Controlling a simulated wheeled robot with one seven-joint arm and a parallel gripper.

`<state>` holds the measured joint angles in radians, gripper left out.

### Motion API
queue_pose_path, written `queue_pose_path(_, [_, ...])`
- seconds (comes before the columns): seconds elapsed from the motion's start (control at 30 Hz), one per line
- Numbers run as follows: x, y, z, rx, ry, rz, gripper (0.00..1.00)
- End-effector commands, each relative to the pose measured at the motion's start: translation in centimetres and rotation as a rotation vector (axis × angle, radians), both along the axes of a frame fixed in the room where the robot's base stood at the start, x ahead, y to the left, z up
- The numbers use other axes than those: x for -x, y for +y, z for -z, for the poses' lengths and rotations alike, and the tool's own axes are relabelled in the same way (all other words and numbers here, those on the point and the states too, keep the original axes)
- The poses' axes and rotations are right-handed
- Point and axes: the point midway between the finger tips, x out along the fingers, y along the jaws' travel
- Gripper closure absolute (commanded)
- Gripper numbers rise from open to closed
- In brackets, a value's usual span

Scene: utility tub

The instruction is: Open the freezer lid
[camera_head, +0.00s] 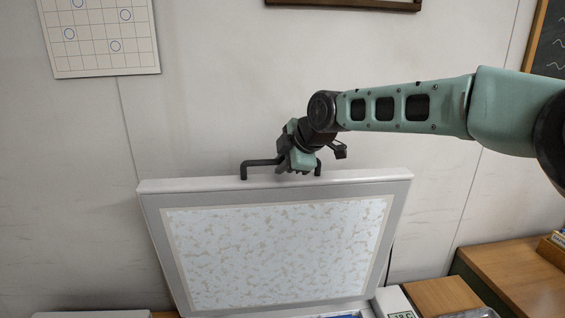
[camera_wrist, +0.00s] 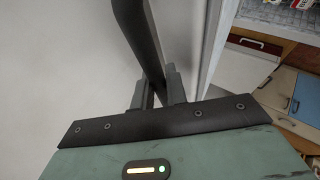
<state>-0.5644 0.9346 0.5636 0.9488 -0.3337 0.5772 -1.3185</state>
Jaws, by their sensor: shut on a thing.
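The freezer lid (camera_head: 275,250) stands raised and steeply tilted, its frosted inner face toward the head camera. A black bar handle (camera_head: 262,162) runs along its top edge. My gripper (camera_head: 298,168) is at the right part of this handle and is shut on it. In the wrist view the dark handle bar (camera_wrist: 137,40) passes between my two fingers (camera_wrist: 158,92), and the pale lid edge (camera_wrist: 207,50) is just to the right. Only the upper rim of the freezer body shows, at the bottom of the head view.
A pale wall (camera_head: 220,90) stands close behind the lid. A small temperature display (camera_head: 401,315) is at the lid's lower right. Wooden surfaces (camera_head: 510,272) are at the right. A calendar sheet (camera_head: 100,35) hangs at upper left.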

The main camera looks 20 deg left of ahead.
Motion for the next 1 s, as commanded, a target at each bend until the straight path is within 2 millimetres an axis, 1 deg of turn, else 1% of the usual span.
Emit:
queue_pose_path(0.07, [0.0,0.0,-0.1,-0.002,-0.003,-0.001,1.00])
queue_pose_path(0.1, [0.0,0.0,-0.2,-0.002,-0.003,-0.001,0.77])
queue_pose_path(0.13, [0.0,0.0,-0.1,-0.002,-0.003,-0.001,0.69])
queue_pose_path(0.17, [0.0,0.0,-0.1,-0.001,-0.002,-0.001,0.64])
queue_pose_path(0.43, [0.1,0.0,-0.1,-0.001,0.000,0.000,0.64])
queue_pose_path(0.57, [0.2,-0.5,-0.4,-0.002,-0.001,0.000,0.64])
queue_pose_path(0.73, [1.0,-2.2,-1.9,-0.002,-0.004,0.000,0.64])
queue_pose_path(1.0, [2.9,-6.2,-6.3,-0.004,-0.006,0.002,0.64])
